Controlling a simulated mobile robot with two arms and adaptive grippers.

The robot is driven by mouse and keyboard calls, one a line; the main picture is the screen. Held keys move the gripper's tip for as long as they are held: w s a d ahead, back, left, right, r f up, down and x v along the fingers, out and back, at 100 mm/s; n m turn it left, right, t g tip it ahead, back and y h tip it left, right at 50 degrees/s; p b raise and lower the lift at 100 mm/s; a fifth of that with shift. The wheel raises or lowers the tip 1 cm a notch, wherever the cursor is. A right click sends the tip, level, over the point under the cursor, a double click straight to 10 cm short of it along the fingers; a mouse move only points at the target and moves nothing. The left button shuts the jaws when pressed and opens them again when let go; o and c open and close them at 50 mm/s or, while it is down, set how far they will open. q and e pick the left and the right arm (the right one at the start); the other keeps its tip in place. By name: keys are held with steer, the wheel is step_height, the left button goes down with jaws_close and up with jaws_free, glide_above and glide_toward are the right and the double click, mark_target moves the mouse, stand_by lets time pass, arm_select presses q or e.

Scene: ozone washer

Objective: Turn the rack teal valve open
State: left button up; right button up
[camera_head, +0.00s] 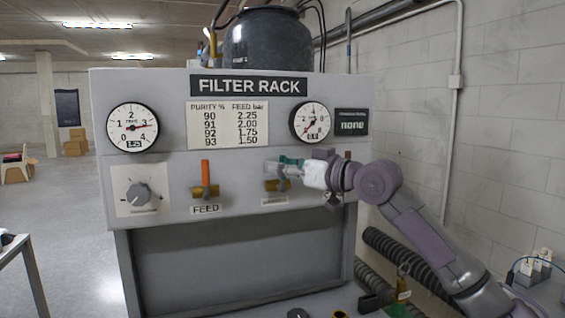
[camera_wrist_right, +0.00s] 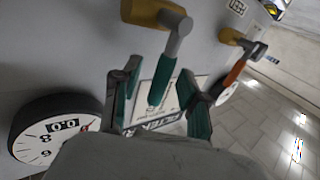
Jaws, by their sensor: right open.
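The teal valve has a brass body (camera_head: 277,186) on the front of the filter rack, right of centre. Its handle is mostly hidden by my right gripper (camera_head: 284,168) in the head view. In the right wrist view the teal handle (camera_wrist_right: 163,78) hangs from a grey stem on the brass body. My right gripper (camera_wrist_right: 160,84) is open there, with one teal-padded finger on each side of the handle. I cannot tell if either finger touches it. My left gripper is not in view.
The orange FEED valve (camera_head: 206,180) is left of the teal valve, its handle upright. A knob (camera_head: 139,193) is further left. The left gauge (camera_head: 132,127) reads 1.25; the right gauge (camera_head: 310,122) reads 0.0. A display (camera_head: 351,122) says "none". A wall (camera_head: 500,120) stands at the right.

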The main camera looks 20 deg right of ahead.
jaws_close()
steer(key=shift+d+f, duration=0.1)
stand_by(0.5)
steer(key=d+f+m+t+h+p, duration=0.2)
steer(key=d+f+m+t+h, duration=0.3)
steer(key=m, duration=2)
steer(key=shift+t+h+p, duration=0.35)
steer(key=shift+t+h, duration=2.05)
steer(key=shift+t, duration=0.2)
steer(key=shift+w+d+f, duration=0.1)
steer(key=shift+f, duration=0.05)
